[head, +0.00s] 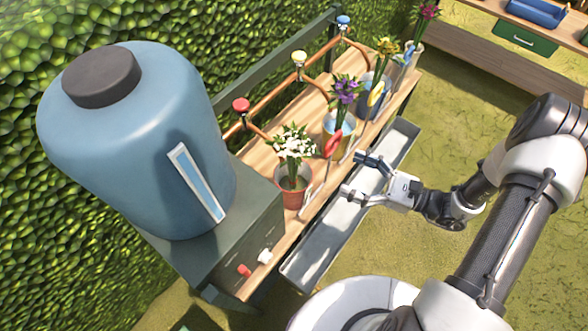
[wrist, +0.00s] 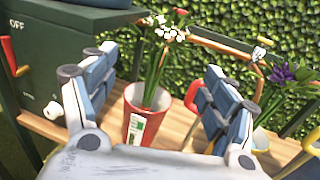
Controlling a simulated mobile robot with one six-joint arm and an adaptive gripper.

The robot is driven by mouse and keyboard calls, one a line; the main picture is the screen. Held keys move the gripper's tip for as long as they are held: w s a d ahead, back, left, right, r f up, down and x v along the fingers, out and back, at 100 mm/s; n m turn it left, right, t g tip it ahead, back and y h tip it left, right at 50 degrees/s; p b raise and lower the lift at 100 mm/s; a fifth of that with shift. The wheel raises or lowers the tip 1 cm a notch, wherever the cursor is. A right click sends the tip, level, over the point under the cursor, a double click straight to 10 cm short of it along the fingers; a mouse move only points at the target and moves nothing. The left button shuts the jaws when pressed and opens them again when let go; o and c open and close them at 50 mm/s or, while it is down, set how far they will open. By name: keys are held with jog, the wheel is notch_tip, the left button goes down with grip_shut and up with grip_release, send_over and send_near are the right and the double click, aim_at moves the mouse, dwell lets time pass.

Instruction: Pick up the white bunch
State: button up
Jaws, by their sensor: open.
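The white bunch (head: 294,143) has white blossoms on green stems and stands in a red pot (head: 292,190) on the wooden bench, next to the blue tank. In the wrist view the white blossoms (wrist: 168,28) rise above the red pot (wrist: 138,122), which shows between my two fingers. My gripper (head: 358,175) is open and empty, to the right of the pot and apart from it, over the grey trough. In the wrist view its fingers (wrist: 155,92) are spread wide, with the bunch beyond them.
A purple bunch (head: 346,90) in a light pot, a yellow bunch (head: 385,48) and a pink bunch (head: 428,12) stand farther along the bench. A copper pipe with coloured taps runs behind. A red-handled tool (head: 333,143) stands near the bench edge. The blue tank (head: 140,150) blocks the left.

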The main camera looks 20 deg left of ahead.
aim_at(293, 149)
jog(key=w+a+b, duration=0.1)
jog(key=a, duration=0.4)
jog(key=w+a+b, duration=0.1)
jog(key=a, duration=0.5)
jog(key=w+a+b, duration=0.1)
jog(key=a+b, duration=0.1)
jog(key=a, duration=0.4)
jog(key=shift+w+f, duration=0.25)
jog(key=shift+f, duration=0.15)
jog(key=shift+m+t, duration=0.3)
jog(key=shift+c, duration=0.2)
jog(key=c, duration=1.7)
